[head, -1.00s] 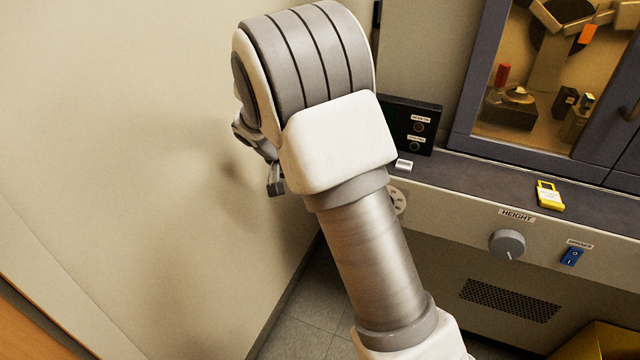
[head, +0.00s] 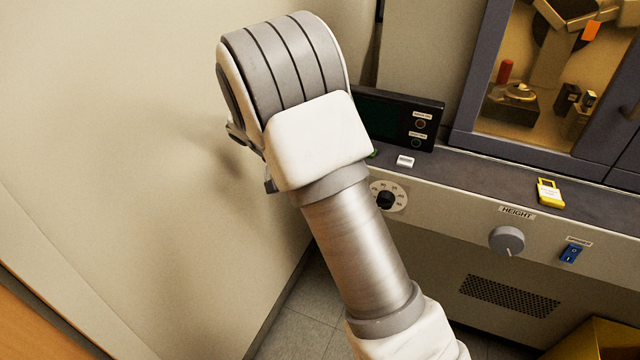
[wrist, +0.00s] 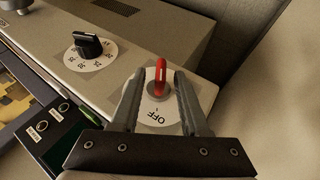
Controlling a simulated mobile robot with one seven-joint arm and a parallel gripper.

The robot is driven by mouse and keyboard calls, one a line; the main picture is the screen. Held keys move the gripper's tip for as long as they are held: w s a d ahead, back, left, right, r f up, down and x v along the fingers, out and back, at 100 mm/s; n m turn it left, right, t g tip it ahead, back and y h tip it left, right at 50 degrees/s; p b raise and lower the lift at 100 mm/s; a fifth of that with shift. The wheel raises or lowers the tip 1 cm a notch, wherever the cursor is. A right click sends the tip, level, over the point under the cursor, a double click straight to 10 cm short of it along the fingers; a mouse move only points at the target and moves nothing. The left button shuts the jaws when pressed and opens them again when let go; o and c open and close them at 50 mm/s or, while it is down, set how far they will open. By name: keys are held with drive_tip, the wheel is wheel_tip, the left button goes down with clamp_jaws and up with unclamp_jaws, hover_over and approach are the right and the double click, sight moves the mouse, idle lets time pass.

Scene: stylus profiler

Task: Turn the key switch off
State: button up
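The key switch shows in the wrist view as a red key (wrist: 160,76) on a round white plate (wrist: 160,118). OFF is printed on the plate's lower part in that view, upside down. The red grip runs nearly up and down in the picture, and any other label on the plate is not visible. My gripper (wrist: 159,76) is open, with one finger on each side of the key. Gaps show between the fingers and the key; I cannot tell its depth along the key. In the head view my arm hides the switch and most of the gripper.
A black dial (head: 385,200) with a numbered plate is beside the switch; it shows in the wrist view too (wrist: 88,45). A dark display box (head: 425,128) stands on the ledge. A HEIGHT knob (head: 507,240) and blue rocker switch (head: 571,253) are further right. A wall is close at left.

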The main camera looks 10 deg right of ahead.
drive_tip(key=p+v, duration=0.2)
drive_tip(key=v, duration=1)
drive_tip(key=shift+p, duration=0.35)
